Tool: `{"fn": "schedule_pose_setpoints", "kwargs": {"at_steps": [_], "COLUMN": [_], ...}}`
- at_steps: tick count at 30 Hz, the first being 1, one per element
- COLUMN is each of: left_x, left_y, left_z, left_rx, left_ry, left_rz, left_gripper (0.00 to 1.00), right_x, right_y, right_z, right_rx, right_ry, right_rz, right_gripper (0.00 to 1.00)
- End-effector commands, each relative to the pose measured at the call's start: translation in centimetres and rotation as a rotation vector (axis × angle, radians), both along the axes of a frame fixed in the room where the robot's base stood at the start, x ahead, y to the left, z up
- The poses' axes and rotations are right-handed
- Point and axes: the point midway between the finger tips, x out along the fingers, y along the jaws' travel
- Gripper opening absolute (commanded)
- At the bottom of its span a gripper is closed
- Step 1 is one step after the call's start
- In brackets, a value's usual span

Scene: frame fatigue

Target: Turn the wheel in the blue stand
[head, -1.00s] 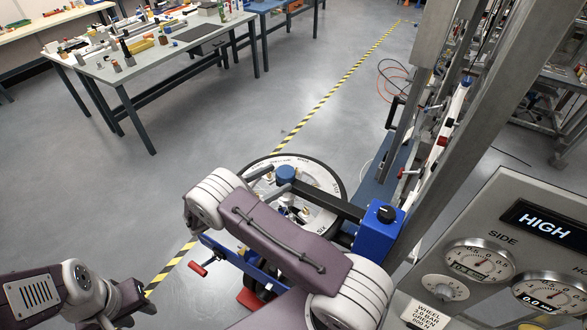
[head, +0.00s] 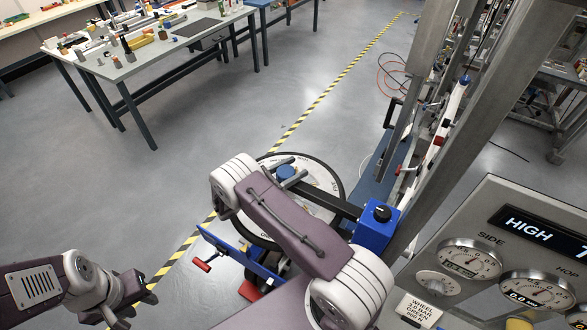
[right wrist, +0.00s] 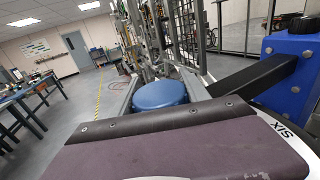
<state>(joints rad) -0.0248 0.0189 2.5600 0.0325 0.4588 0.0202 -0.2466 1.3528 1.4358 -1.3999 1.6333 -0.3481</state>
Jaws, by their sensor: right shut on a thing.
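The wheel (head: 325,205) is a round disc with a white lettered face and dark rim, lying nearly flat. The blue stand shows as a blue box (head: 375,232) with a black arm over the wheel. A blue knob (head: 286,171) sits near the wheel's middle; it also shows in the right wrist view (right wrist: 160,95). My right gripper (head: 290,178) is at this knob, with a grey finger beside it. It appears shut on the knob, though my arm hides most of the grip and wheel. My left gripper (head: 125,312) hangs at lower left, away from the wheel; its jaw gap is unclear.
Metal posts (head: 480,130) rise behind the stand. A red-handled lever (head: 203,264) sticks out at the stand's left. A cluttered workbench (head: 150,60) stands back left; the floor between is clear.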

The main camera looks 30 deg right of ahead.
Motion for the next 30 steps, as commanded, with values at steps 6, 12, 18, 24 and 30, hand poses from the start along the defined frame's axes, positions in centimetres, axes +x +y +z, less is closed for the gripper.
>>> {"fn": "schedule_pose_setpoints", "kwargs": {"at_steps": [6, 12, 18, 24, 30], "left_x": [0.0, 0.0, 0.0, 0.0, 0.0], "left_y": [0.0, 0.0, 0.0, 0.0, 0.0], "left_z": [0.2, 0.9, 1.9, 2.5, 2.8], "left_rx": [0.0, 0.0, 0.0, 0.0, 0.0], "left_ry": [0.0, 0.0, 0.0, 0.0, 0.0], "left_rz": [0.0, 0.0, 0.0, 0.0, 0.0], "left_gripper": [0.36, 0.36, 0.36, 0.36, 0.36], "right_x": [0.1, 0.2, 0.7, 1.1, 1.5], "right_y": [0.0, 0.0, 0.1, 0.3, 0.5], "right_z": [0.1, 0.3, 0.3, 0.2, 0.1], "right_rx": [0.0, 0.0, 0.0, 0.0, 0.0], "right_ry": [-0.001, 0.002, 0.004, 0.003, 0.002], "right_rz": [0.012, 0.09, 0.237, 0.394, 0.528], "right_gripper": [0.0, 0.0, 0.0, 0.0, 0.0]}}
